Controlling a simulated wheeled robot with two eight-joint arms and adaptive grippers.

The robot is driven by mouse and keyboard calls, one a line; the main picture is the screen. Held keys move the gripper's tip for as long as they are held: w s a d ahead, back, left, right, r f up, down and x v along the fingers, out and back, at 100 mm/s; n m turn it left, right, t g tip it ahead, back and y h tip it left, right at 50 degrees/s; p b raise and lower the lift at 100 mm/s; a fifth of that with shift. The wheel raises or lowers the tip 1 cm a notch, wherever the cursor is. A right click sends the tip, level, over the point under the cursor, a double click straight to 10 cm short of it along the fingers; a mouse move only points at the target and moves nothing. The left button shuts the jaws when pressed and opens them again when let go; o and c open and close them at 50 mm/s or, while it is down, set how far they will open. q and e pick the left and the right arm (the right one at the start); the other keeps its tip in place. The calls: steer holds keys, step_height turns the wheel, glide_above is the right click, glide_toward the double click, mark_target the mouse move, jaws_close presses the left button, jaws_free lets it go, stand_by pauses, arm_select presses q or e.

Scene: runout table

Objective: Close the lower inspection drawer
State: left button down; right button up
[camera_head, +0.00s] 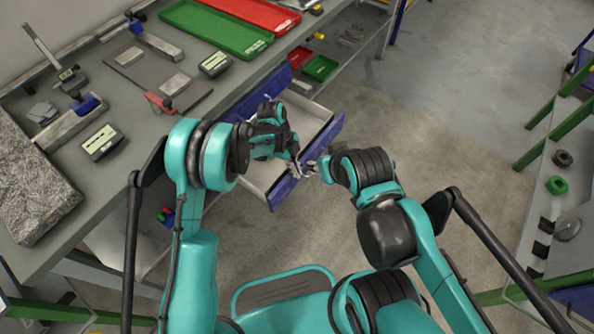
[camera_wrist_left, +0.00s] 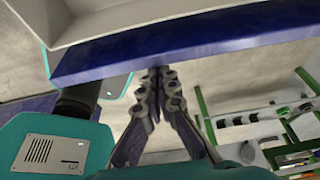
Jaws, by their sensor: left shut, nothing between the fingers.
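The lower inspection drawer stands pulled out from under the bench, with a blue front (camera_head: 322,137) and a pale tray (camera_head: 310,112). Its blue front also crosses the left wrist view (camera_wrist_left: 220,38), with a pale tray wall (camera_wrist_left: 100,18) beyond it. My left gripper (camera_head: 296,170) is over the drawer at the front panel; in the wrist view its fingers (camera_wrist_left: 157,72) are together, empty, with tips at the panel's edge. Contact cannot be told. My right gripper (camera_head: 312,169) is just outside the front, close to the left one; its fingers are too small to judge.
A blue drawer front (camera_head: 262,95) sits flush under the bench top above the open drawer. The grey bench (camera_head: 225,93) carries gauges, a granite block (camera_head: 32,195) and green and red trays (camera_head: 215,27). A green-framed rack (camera_head: 540,190) stands right. Floor between is clear.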

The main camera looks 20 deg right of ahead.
arm_select(q)
steer(key=w+a, duration=0.5)
steer(key=w, duration=0.2)
steer(key=shift+w+a, duration=0.15)
steer(key=shift+a, duration=0.2)
steer(key=shift+d, duration=0.1)
